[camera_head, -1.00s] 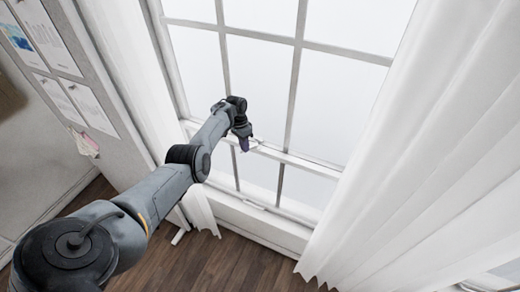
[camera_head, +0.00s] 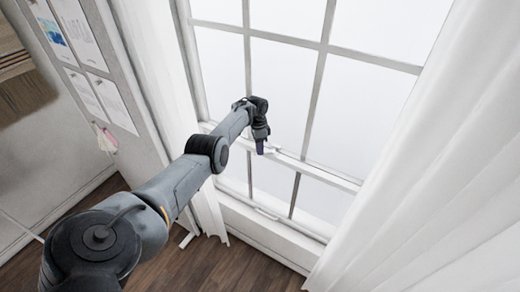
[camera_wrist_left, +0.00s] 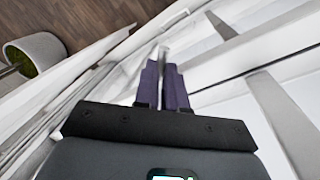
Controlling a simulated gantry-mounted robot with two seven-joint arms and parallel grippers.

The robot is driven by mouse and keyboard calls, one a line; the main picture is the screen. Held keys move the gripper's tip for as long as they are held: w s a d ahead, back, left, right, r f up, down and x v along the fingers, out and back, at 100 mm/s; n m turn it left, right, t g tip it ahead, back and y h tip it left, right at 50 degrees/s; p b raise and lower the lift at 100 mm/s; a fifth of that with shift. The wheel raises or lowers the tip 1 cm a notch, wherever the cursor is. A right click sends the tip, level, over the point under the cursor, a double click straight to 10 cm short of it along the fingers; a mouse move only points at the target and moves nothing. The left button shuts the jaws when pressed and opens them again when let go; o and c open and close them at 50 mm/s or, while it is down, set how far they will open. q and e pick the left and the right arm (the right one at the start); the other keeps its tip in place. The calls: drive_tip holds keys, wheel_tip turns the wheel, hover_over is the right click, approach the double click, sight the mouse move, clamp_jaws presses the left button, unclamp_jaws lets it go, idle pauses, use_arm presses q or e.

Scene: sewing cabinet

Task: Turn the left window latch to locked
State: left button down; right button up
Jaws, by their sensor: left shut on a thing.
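The window (camera_head: 318,172) has white bars and a horizontal middle rail. A small pale latch (camera_head: 271,151) is on this rail, mostly hidden by my left gripper in the head view. My left gripper (camera_head: 260,150) points down at the rail. In the left wrist view, the purple fingers (camera_wrist_left: 162,68) are nearly together, with a thin pale piece of the latch (camera_wrist_left: 163,52) between their tips. They are shut on it. The latch's exact angle is hard to tell. My right gripper is in neither view.
White curtains hang at the right (camera_head: 425,170) and left of the window. A board with papers (camera_head: 85,50) stands at the left. The sill (camera_head: 265,228) is below, above a wooden floor. A pale round pot with green (camera_wrist_left: 35,55) shows in the wrist view.

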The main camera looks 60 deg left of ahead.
use_arm(q)
drive_tip(key=c, duration=1.2)
unclamp_jaws()
drive_tip(key=shift+r, duration=0.1)
wheel_tip(320, 180, up, 7)
drive_tip(key=a, duration=0.1)
drive_tip(key=shift+w+a+p, duration=0.2)
drive_tip(key=shift+p, duration=0.1)
